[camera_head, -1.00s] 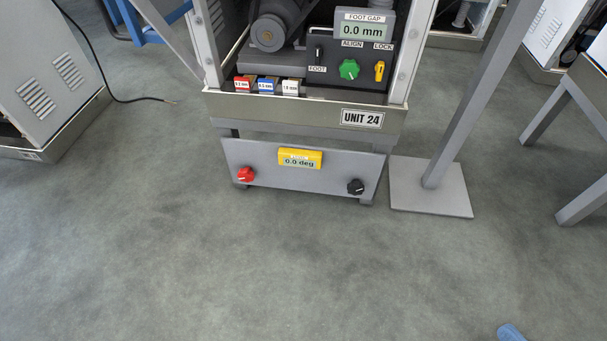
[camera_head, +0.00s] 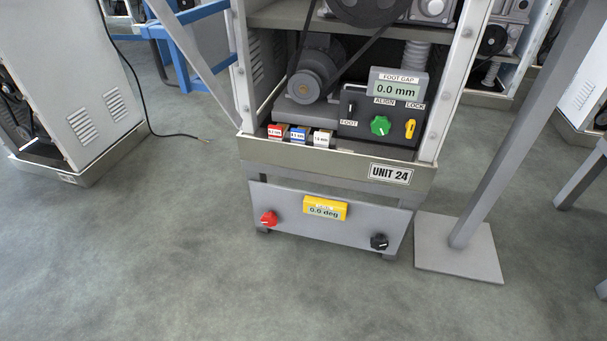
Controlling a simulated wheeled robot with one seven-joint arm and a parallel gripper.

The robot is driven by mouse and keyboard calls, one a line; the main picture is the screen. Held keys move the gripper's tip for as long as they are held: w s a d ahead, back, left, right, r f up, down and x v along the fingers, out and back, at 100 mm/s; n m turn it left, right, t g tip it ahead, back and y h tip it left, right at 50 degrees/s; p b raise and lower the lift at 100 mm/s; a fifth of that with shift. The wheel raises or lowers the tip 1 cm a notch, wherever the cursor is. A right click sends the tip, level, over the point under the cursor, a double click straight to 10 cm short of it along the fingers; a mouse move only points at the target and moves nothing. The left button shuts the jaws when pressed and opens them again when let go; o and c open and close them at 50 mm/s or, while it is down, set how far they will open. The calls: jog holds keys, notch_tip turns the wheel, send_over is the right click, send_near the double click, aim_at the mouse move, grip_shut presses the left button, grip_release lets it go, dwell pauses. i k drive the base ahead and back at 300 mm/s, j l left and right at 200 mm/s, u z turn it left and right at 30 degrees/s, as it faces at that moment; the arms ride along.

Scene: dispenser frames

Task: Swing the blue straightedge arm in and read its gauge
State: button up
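I cannot make out a blue straightedge arm with certainty. Blue bars (camera_head: 201,14) cross behind the machine at the upper left; whether they belong to it I cannot tell. The open machine marked UNIT 24 (camera_head: 390,174) has a grey FOOT GAP display (camera_head: 398,89) reading 0.0 mm. A yellow gauge (camera_head: 325,208) on the low front panel reads 0.0 deg. My gripper is not in view.
The black panel has a green ALIGN knob (camera_head: 380,125) and yellow LOCK handle (camera_head: 410,129). The low panel has a red knob (camera_head: 268,218) and black knob (camera_head: 379,242). A grey post's base plate (camera_head: 455,262) stands right. Front floor is clear.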

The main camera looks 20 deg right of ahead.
aim_at(199, 34)
jog(key=i+j, duration=0.6)
jog(key=i, duration=0.15)
jog(key=i+j, duration=0.65)
jog(key=i, duration=0.15)
